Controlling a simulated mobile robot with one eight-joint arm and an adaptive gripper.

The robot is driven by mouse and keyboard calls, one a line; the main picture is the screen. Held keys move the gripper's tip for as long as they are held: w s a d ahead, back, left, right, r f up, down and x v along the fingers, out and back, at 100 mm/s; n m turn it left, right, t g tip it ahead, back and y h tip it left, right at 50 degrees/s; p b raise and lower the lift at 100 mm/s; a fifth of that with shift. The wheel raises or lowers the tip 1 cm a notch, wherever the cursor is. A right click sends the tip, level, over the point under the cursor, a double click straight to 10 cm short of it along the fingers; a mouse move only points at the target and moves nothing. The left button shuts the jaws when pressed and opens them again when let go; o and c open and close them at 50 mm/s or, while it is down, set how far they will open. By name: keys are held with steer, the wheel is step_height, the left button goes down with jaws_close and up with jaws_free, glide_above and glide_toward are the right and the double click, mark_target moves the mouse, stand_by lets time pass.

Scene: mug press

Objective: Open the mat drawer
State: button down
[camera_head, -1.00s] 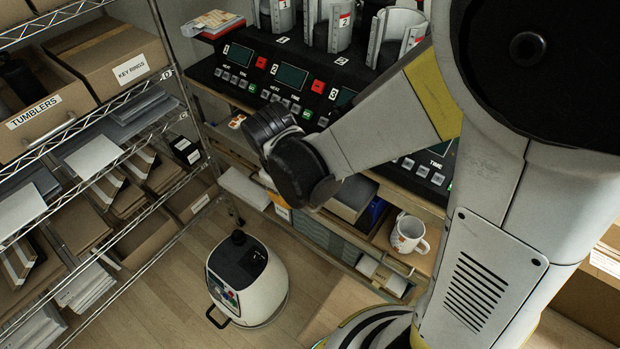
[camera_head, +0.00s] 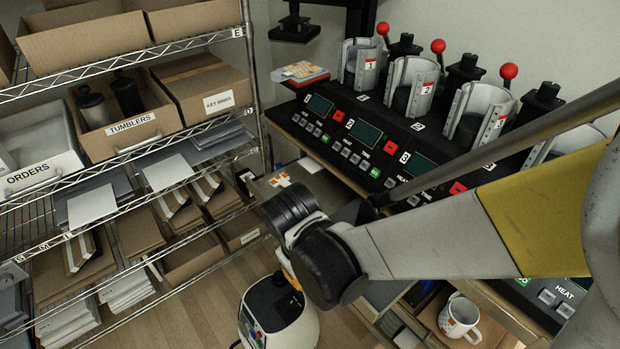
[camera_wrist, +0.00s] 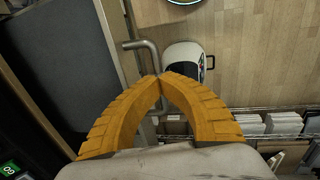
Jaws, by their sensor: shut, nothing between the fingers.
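In the wrist view, my gripper (camera_wrist: 160,78) has its orange fingers shut, tips together, with nothing between them. The tips are next to a bent metal bar handle (camera_wrist: 153,56); I cannot tell whether they touch it. Left of the handle, a dark grey flat panel (camera_wrist: 72,55) in a pale frame appears to be the mat drawer's inside, standing out from below the console. In the head view, my wrist hides most of the drawer area, and only a bit of orange finger shows.
The press console (camera_head: 400,165) with numbered mug presses runs along the right. A white mug (camera_head: 459,319) is on a low shelf. A rounded white machine (camera_head: 280,320) stands on the floor under my wrist. A wire shelf rack (camera_head: 125,150) with boxes fills the left.

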steer(key=c, duration=1.5)
jaws_free()
steer(key=shift+r, duration=0.1)
step_height(320, 180, up, 12)
steer(key=s+a, duration=0.1)
steer(key=shift+s+a+f, duration=0.15)
steer(key=shift+a+f, duration=0.05)
steer(key=shift+a, duration=0.15)
steer(key=d+m+t+y+b, duration=0.1)
steer(key=d+m+t+b, duration=0.2)
steer(key=d, duration=1.5)
steer(key=m+t, duration=0.2)
steer(key=m, duration=0.2)
steer(key=shift+w+t+y, duration=0.25)
steer(key=shift+t+y, duration=0.15)
